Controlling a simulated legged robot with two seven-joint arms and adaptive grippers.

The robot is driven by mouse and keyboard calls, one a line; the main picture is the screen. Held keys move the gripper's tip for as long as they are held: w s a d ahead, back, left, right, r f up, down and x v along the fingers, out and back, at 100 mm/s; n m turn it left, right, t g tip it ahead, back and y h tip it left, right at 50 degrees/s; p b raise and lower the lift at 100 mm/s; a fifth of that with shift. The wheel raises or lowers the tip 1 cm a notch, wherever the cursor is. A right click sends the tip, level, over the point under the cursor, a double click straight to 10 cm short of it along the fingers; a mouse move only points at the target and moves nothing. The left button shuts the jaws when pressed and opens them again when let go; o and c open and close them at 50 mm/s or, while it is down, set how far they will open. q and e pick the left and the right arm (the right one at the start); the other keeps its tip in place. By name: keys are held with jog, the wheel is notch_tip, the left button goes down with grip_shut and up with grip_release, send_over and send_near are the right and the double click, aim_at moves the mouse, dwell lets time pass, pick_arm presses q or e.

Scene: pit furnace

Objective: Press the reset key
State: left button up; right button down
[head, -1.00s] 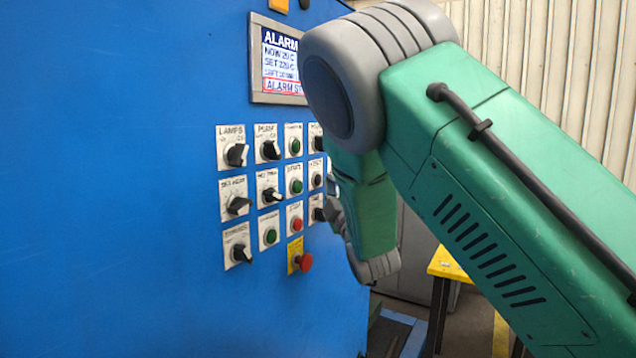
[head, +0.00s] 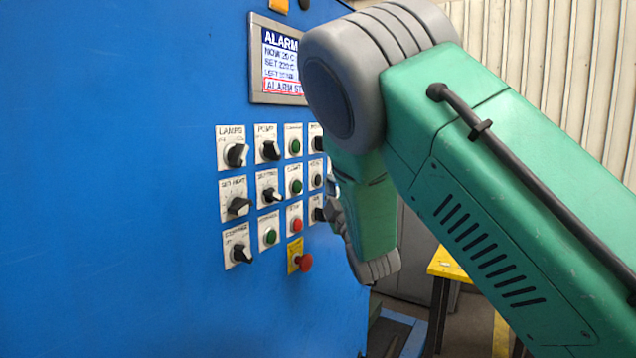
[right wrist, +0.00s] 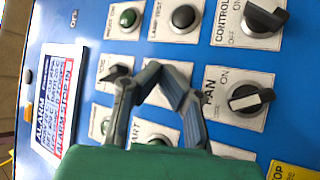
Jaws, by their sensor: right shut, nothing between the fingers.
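The blue control panel (head: 130,180) carries a grid of labelled knobs and push buttons. I cannot read a reset label on any of them. My right gripper (right wrist: 154,73) is shut and empty, its fingertips together in front of a label plate (right wrist: 178,70) in the right wrist view. The fingers cover most of that plate, and I cannot tell whether they touch it. In the head view, a small part of the right gripper (head: 331,209) shows beside the right column of controls; my green arm hides the rest. My left gripper is not in view.
An alarm display (head: 280,62) sits above the controls. A red mushroom button (head: 305,262) on a yellow plate sits below them. In the right wrist view, a FAN knob (right wrist: 250,98) and a black LAMP TEST button (right wrist: 183,18) are near the fingers. A yellow stand (head: 446,264) is at right.

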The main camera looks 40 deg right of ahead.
jog(key=shift+w, duration=0.1)
jog(key=shift+w+a+r, duration=0.1)
jog(key=shift+w+a, duration=0.15)
jog(key=shift+w+a, duration=0.15)
jog(key=shift+w, duration=0.25)
dwell(0.9)
jog(key=shift+s+b, duration=0.1)
jog(key=shift+b, duration=0.2)
jog(key=shift+s+d, duration=0.3)
jog(key=shift+s, duration=0.4)
jog(key=s, duration=0.1)
jog(key=s+d+b, duration=0.1)
jog(key=s, duration=0.1)
jog(key=s+d, duration=0.1)
jog(key=shift+s, duration=0.35)
